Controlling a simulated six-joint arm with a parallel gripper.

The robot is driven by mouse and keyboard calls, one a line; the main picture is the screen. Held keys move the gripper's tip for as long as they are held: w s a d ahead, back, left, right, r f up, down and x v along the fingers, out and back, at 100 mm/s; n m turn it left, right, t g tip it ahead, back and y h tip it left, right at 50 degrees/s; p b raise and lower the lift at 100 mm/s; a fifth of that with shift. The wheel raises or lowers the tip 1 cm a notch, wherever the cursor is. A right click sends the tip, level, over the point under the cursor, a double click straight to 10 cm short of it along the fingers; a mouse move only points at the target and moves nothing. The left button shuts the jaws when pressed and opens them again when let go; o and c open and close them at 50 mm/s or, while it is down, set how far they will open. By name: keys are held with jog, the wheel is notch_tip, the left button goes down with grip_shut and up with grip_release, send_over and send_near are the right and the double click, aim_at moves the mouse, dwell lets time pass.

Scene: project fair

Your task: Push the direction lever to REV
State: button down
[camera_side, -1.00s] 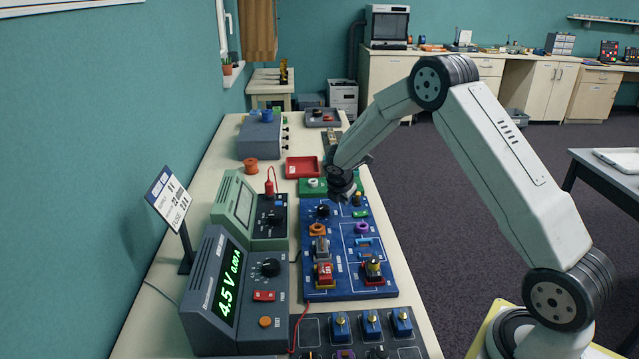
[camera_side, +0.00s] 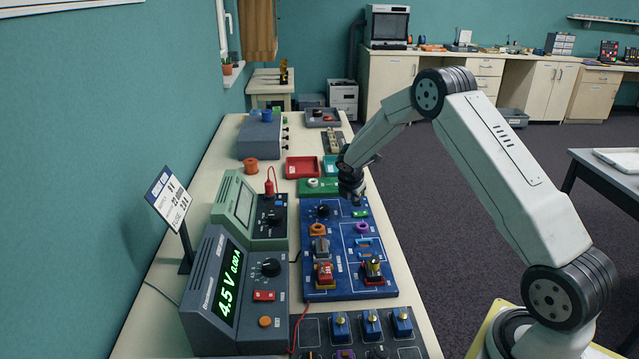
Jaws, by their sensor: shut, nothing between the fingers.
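The blue board (camera_side: 345,288) lies on the long bench in the side view, with several parts on it. They include a black knob (camera_side: 323,210), a small green part (camera_side: 360,214), an orange ring (camera_side: 318,229) and a purple ring (camera_side: 361,227). I cannot tell which part is the direction lever, and no REV marking is readable. My gripper (camera_side: 357,200) points down over the board's far right corner, with its fingers shut and empty. It hides part of that corner, and I cannot tell whether it touches anything.
A power supply (camera_side: 205,290) reading 4.5 V and a green meter (camera_side: 235,203) stand left of the board. A dark panel (camera_side: 322,325) with blue blocks lies in front. A red tray (camera_side: 303,167) and a teal tray (camera_side: 330,165) lie behind.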

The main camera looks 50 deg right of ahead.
jog(key=shift+w+d+r+g+y, duration=0.25)
jog(key=shift+d+g+y, duration=0.05)
jog(key=shift+g+y, duration=0.25)
jog(key=shift+w+d+r+g+y, duration=0.2)
jog(key=shift+w+d+g+y, duration=0.05)
jog(key=shift+g+y, duration=0.25)
dwell(1.7)
jog(key=shift+w+d+r, duration=0.2)
jog(key=shift+w+d, duration=0.2)
jog(key=shift+d, duration=0.1)
dwell(0.7)
jog(key=shift+w+d, duration=0.25)
jog(key=shift+r, duration=0.25)
jog(key=shift+r, duration=0.6)
jog(key=shift+w+a, duration=0.1)
jog(key=shift+a, duration=0.15)
